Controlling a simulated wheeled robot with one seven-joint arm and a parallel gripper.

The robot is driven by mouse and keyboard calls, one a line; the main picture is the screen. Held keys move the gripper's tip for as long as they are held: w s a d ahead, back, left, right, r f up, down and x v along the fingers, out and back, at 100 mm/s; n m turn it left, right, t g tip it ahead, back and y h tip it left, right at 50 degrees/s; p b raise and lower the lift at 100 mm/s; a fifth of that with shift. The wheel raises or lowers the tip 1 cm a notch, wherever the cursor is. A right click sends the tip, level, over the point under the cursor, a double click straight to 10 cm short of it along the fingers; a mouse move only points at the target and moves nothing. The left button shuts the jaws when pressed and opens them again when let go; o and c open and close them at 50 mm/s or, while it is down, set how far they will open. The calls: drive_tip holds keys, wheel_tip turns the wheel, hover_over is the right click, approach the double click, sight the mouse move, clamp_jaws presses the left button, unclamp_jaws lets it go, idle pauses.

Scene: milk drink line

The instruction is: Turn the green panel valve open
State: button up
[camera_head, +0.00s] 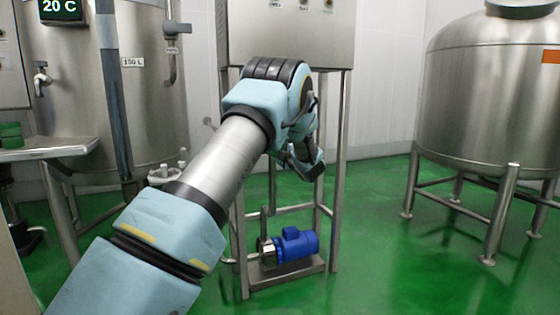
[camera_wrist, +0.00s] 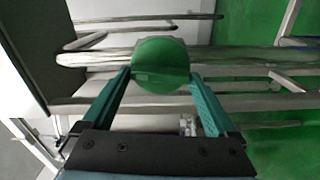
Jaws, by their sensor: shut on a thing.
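The green panel valve shows in the wrist view as a round green knob (camera_wrist: 160,66) with a narrow bar across its face. My gripper (camera_wrist: 160,80) has its two fingers on either side of the knob, shut on it. In the head view my gripper (camera_head: 305,165) is at the end of my arm, in front of the steel stand below the panel box (camera_head: 290,35). The knob is hidden behind my arm there.
A steel stand (camera_head: 343,150) with a blue pump (camera_head: 296,245) on its base is behind my arm. A large tank (camera_head: 490,110) stands right, another tank (camera_head: 150,110) left. A steel table (camera_head: 60,150) is at the left edge.

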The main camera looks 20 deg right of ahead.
drive_tip(key=shift+f+n+b, duration=0.15)
drive_tip(key=shift+n+b, duration=0.35)
drive_tip(key=shift+b, duration=0.2)
drive_tip(key=o, duration=1)
drive_tip(key=s+d, duration=0.1)
drive_tip(key=s, duration=0.9)
drive_tip(key=shift+s+d+p, duration=0.15)
drive_tip(key=shift+s+p, duration=0.2)
drive_tip(key=shift+p, duration=0.05)
